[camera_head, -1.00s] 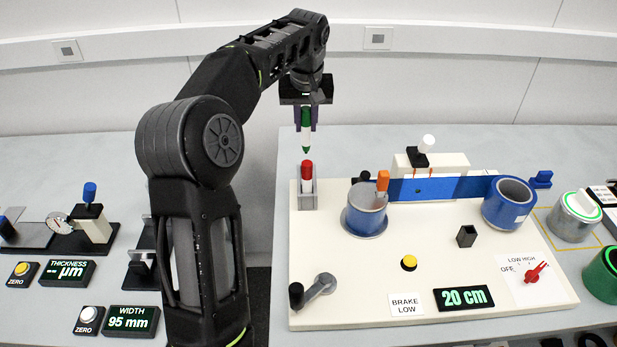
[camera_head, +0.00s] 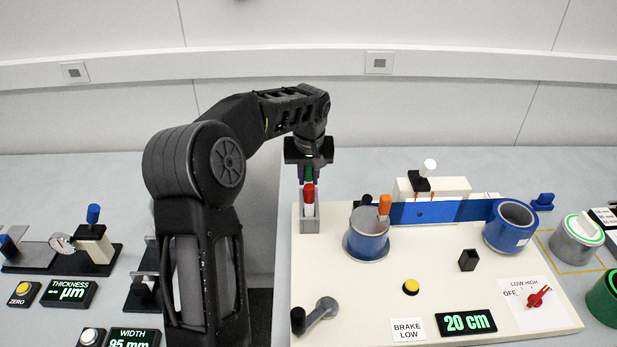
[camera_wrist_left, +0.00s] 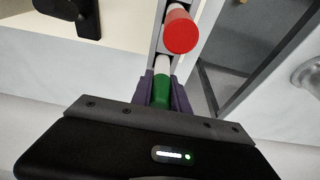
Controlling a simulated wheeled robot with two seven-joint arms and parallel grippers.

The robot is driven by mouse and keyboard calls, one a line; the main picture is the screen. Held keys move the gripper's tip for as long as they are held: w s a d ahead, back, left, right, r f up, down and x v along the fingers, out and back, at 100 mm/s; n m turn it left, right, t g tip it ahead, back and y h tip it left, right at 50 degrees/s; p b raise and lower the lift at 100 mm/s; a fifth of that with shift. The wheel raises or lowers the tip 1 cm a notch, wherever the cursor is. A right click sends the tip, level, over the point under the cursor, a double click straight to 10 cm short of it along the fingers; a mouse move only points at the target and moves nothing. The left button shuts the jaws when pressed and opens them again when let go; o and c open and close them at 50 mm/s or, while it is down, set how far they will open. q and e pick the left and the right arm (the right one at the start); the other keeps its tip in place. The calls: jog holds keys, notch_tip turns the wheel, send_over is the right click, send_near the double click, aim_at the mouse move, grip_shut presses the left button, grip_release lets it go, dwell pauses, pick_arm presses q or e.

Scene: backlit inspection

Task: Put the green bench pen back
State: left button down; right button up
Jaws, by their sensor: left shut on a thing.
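The green bench pen (camera_head: 308,174) is upright in my left gripper (camera_head: 308,181), at the back left of the cream board. It also shows in the left wrist view, where the green part (camera_wrist_left: 162,92) sits between the purple fingers of the left gripper (camera_wrist_left: 164,94). A red-capped pen (camera_head: 309,196) stands in a grey holder (camera_head: 310,225), just in front of the green pen. In the left wrist view the green pen's white lower part is in line with the holder behind the red pen (camera_wrist_left: 180,30). Its tip is hidden. My right gripper is not in view.
Gauges and displays lie left of my arm.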

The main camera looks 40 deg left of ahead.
pick_arm(q)
jog(key=shift+f, duration=0.4)
jog(key=c, duration=1.3)
grip_release()
jog(key=shift+r, duration=0.1)
jog(key=b+v, duration=0.1)
jog(key=v, duration=1.1)
jog(key=shift+s, duration=0.1)
